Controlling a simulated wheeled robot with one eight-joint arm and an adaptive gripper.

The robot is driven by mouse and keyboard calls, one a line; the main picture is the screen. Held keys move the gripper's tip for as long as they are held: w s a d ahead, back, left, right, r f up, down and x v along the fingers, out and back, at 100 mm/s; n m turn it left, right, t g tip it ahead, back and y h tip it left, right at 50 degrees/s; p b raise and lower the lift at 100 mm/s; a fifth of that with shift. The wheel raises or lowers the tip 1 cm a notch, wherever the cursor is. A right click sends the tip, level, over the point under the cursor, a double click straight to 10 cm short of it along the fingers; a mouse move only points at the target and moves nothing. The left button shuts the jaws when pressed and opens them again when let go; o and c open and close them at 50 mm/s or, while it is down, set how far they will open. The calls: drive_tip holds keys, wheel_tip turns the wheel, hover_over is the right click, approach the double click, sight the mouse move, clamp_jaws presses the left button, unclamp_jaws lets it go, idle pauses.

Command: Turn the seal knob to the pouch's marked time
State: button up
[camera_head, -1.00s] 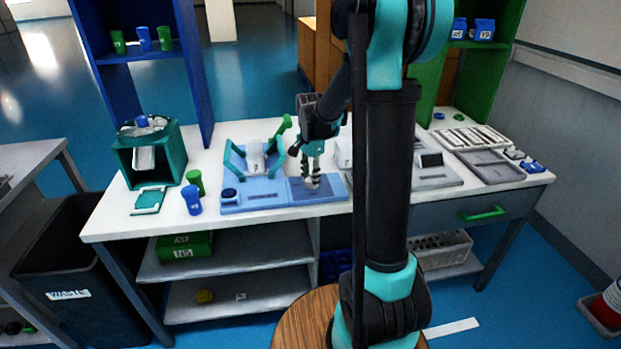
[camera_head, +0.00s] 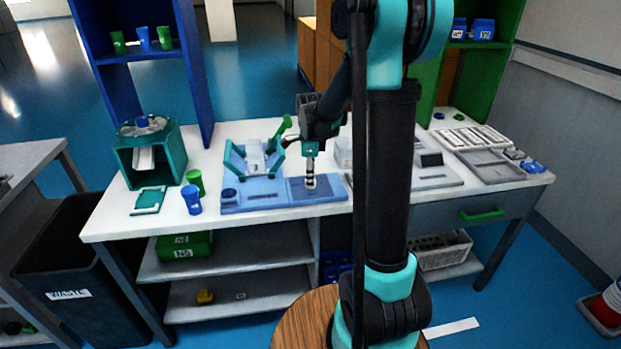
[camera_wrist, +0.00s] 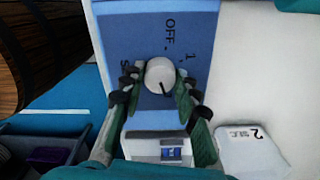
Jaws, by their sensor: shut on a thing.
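The seal knob (camera_wrist: 160,76) is a round white knob on a blue panel (camera_wrist: 140,30). A dark line on it points toward the bottom of the wrist view. "OFF" and "1" are printed beside it, and another mark is partly hidden by a finger. My gripper (camera_wrist: 158,88) has its dark fingers on both sides of the knob, shut on it. In the head view my gripper (camera_head: 310,182) reaches straight down onto the panel's right part.
A grey device with a small display (camera_head: 432,162) is to the right. Green (camera_head: 195,180) and blue (camera_head: 192,198) cups stand left of the sealer. The lever (camera_head: 282,130) rises behind.

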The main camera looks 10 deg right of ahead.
idle(0.3)
drive_tip(key=o, duration=1.2)
drive_tip(key=shift+c, duration=0.2)
drive_tip(key=shift+r, duration=0.1)
wheel_tip(320, 180, up, 12)
drive_tip(key=s+d+f+n+t, duration=0.2)
drive_tip(key=s+f+n, duration=0.5)
drive_tip(key=s+n, duration=0.3)
drive_tip(key=s+d+f+n+t, duration=0.2)
drive_tip(key=s+f+n, duration=0.6)
drive_tip(key=s+n, duration=0.2)
drive_tip(key=shift+s+n, duration=0.4)
drive_tip(key=shift+s, duration=0.65)
